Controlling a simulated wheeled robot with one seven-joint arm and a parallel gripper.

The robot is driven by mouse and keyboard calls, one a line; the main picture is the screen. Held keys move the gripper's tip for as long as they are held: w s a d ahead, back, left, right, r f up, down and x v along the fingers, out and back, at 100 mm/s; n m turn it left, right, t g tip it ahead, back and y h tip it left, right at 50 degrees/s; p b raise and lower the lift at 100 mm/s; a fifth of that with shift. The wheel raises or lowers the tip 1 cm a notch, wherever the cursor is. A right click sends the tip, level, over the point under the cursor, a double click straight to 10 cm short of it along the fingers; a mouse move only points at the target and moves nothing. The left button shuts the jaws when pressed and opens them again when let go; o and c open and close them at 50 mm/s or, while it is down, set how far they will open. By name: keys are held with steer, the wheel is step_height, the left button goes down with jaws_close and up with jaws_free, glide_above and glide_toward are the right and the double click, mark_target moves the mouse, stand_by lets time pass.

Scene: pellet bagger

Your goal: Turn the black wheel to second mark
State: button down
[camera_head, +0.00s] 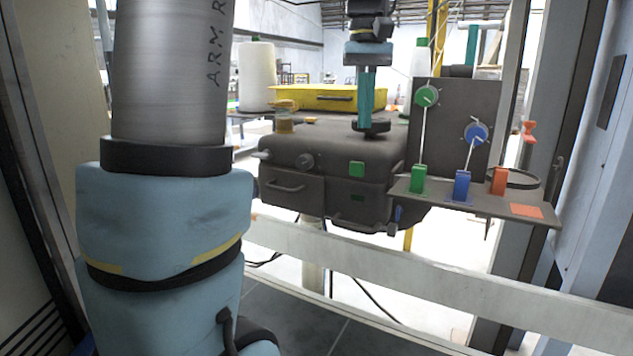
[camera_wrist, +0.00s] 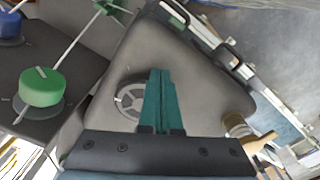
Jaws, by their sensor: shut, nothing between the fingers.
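The black wheel (camera_head: 371,128) lies flat on top of the dark machine body (camera_head: 335,150), just under my gripper in the head view. In the wrist view the wheel (camera_wrist: 130,98) shows as a dark spoked ring, partly hidden by my fingers. My gripper (camera_head: 366,116) points down with its teal fingers together and empty. In the wrist view the fingers (camera_wrist: 162,74) overlap the right side of the wheel. I cannot tell whether they touch it. No marks around the wheel can be made out.
A green knob (camera_head: 427,96) and a blue knob (camera_head: 476,132) sit on a dark panel to the right. Green, blue and red blocks stand on a shelf (camera_head: 470,200) below them. A yellow case (camera_head: 315,97) lies behind the machine. A pale rail (camera_head: 400,275) crosses in front.

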steer(key=shift+s+r, duration=0.15)
steer(key=shift+s, duration=0.1)
step_height(320, 180, up, 6)
steer(key=p, duration=0.6)
